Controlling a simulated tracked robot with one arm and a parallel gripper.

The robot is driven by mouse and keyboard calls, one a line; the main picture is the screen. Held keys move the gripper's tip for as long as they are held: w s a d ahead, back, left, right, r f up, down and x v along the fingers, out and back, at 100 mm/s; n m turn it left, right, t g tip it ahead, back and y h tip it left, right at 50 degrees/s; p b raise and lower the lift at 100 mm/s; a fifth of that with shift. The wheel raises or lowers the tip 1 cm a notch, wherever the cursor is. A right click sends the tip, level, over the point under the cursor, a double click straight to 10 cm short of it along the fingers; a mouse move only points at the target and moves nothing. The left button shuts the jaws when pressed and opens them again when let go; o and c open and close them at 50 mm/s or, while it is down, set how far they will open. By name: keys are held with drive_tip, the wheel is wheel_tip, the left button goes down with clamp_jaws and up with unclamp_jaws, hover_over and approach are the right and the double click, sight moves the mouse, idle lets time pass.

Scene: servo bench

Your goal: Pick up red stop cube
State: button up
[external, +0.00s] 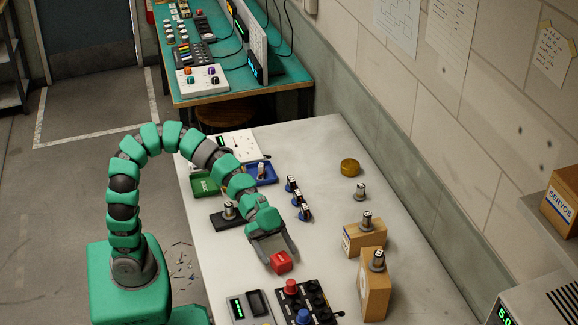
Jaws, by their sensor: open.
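The red stop cube (281,263) sits on the pale bench top, at the front of my gripper. My gripper (278,256) is open and low over the bench, with its fingers reaching toward the cube. One finger is to the right of the cube and the other is to its left. The cube appears at or between the fingertips. Whether either finger touches it I cannot tell.
A black panel with red and blue knobs (305,301) stands just in front of the cube. Cardboard boxes (375,290) with servos on top stand to the right. Small servos (298,199) and a yellow puck (350,167) lie further back.

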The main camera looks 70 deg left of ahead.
drive_tip(key=shift+d, duration=0.1)
drive_tip(key=c, duration=1.1)
